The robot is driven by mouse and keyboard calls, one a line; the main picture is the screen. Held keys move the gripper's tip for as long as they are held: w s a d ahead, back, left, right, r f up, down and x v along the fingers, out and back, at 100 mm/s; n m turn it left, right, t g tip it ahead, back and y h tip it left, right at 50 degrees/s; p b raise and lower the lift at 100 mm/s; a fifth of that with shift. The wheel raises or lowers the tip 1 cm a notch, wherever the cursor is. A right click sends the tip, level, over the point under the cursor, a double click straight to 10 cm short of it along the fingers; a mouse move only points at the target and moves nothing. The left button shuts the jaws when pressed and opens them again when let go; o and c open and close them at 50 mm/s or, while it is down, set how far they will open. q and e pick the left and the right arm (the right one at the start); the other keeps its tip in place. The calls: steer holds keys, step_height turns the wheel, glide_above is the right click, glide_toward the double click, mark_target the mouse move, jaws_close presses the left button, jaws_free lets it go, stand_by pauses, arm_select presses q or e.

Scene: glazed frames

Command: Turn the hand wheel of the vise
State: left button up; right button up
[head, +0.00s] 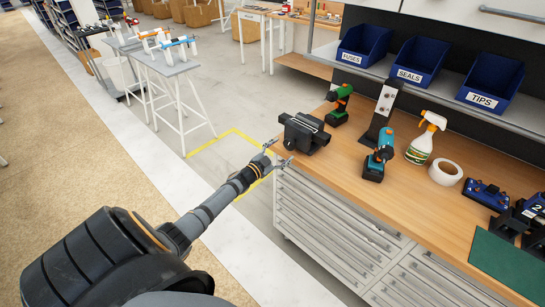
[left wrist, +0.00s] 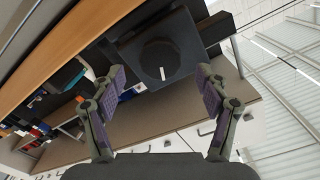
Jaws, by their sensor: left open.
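The dark vise (head: 305,133) sits at the near left corner of the wooden workbench. Its hand wheel (left wrist: 160,58) is a round black knob with a white mark, seen nearly face-on in the left wrist view. In the head view I cannot make out the wheel clearly. My left gripper (head: 279,153) is open and empty, just off the bench corner, in front of the vise. In the left wrist view its fingers (left wrist: 163,85) stand apart, one to each side of the wheel in the picture, with the wheel beyond them. My right gripper is not in view.
On the bench (head: 343,172) stand a green drill (head: 340,106), a dark upright stand (head: 383,110), a blue drill (head: 378,157), a spray bottle (head: 421,146) and a tape roll (head: 446,172). Blue bins (head: 419,61) line the shelf behind.

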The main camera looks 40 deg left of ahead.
arm_select(q)
steer(key=s, duration=0.7)
steer(key=shift+a, duration=0.25)
